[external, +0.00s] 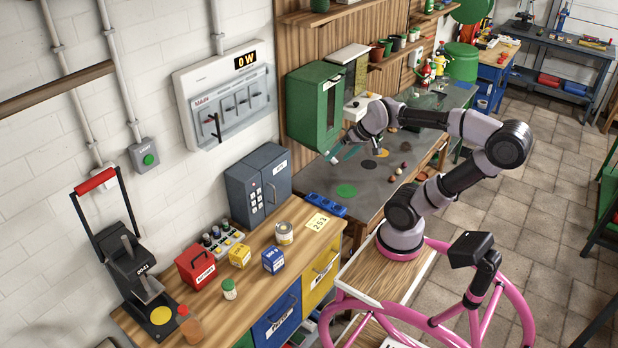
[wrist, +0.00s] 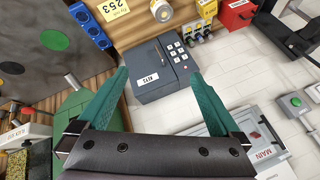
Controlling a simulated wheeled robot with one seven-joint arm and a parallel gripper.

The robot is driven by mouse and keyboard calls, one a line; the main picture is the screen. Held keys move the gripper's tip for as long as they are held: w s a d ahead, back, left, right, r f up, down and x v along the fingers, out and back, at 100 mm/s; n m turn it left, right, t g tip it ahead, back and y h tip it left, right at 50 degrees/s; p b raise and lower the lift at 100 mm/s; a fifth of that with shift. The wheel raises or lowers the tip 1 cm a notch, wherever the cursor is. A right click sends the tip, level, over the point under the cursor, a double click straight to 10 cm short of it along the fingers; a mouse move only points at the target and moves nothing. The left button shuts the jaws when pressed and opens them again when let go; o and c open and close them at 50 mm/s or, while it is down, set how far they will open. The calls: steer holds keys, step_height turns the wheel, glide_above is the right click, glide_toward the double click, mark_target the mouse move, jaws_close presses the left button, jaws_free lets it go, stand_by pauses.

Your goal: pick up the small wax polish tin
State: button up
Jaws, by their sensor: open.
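My gripper (external: 352,155) is in front of the green cabinet, well away from the tin. In the wrist view my gripper (wrist: 158,73) has its two teal fingers spread wide, with nothing between them; the grey box lies beyond.
The grey KEYS box (external: 258,184) stands against the wall. The green cabinet (external: 314,105) stands behind my gripper.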

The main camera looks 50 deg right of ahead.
steer(key=w+a+f+m+g+y, duration=0.2)
steer(key=w+f+m+g+y, duration=0.15)
steer(key=w+f, duration=0.4)
steer(key=w+a+f+m+g+y, duration=0.25)
steer(key=w+f+g, duration=0.2)
steer(key=f, duration=0.55)
steer(key=m+y, duration=0.5)
steer(key=m, duration=0.2)
glide_toward(278, 237)
steer(key=shift+s+d+r+t, duration=0.2)
steer(key=shift+s+d+r, duration=0.1)
steer(key=shift+d, duration=0.1)
steer(key=shift+s+d+r+t, duration=0.2)
steer(key=shift+s+d, duration=0.1)
steer(key=shift+d, duration=0.15)
steer(key=shift+a+f, duration=0.2)
steer(key=shift+f, duration=0.1)
steer(key=x, duration=1)
steer(key=shift+w+a, duration=0.2)
steer(key=c, duration=1.4)
